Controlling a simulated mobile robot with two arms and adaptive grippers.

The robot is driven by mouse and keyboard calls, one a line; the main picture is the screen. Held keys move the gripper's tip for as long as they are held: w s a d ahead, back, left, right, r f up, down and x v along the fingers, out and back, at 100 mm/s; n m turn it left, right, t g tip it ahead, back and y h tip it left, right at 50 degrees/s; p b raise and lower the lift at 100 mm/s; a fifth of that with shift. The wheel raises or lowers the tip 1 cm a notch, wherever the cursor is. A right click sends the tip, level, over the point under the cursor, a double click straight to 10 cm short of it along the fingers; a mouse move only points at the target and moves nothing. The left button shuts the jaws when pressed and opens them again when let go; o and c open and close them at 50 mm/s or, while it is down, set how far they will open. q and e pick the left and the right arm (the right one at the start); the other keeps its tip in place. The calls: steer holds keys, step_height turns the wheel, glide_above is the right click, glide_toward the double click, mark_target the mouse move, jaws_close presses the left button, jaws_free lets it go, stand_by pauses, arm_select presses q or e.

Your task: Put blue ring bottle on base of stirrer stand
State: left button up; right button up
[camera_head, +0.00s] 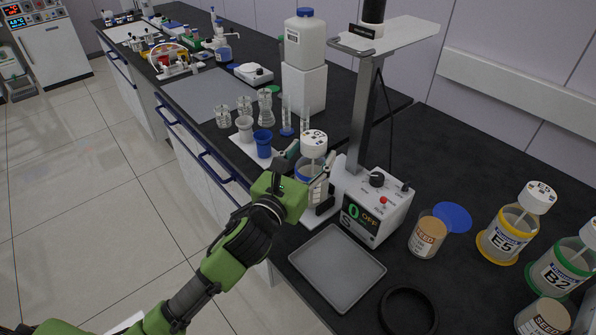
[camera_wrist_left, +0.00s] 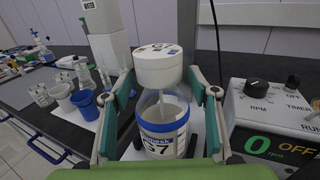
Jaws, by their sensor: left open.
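The blue ring bottle (camera_head: 304,170) is a clear jar with a white lid and a blue band. In the left wrist view the bottle (camera_wrist_left: 163,140) is upright, with a label ending in 7. My left gripper (camera_head: 303,177) is open, with one finger on each side of the bottle. The fingers also flank it in the wrist view (camera_wrist_left: 161,92). The stirrer stand (camera_head: 375,207) has a control box reading 0 and OFF, a grey post and a white base (camera_head: 318,217). The bottle appears over this base; its underside is hidden, so contact is unclear. My right gripper is not in view.
A grey tray (camera_head: 337,267) and a black ring (camera_head: 407,311) lie in front of the stand. A seed jar (camera_head: 427,236), the E5 bottle (camera_head: 507,232) and the B2 bottle (camera_head: 560,270) stand right. Beakers (camera_head: 263,143) and a white canister (camera_head: 305,42) are behind.

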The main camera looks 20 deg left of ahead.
arm_select(q)
steer(key=s+a+b, duration=0.1)
steer(key=s+a, duration=0.1)
steer(key=s, duration=0.8)
steer(key=shift+s, duration=0.1)
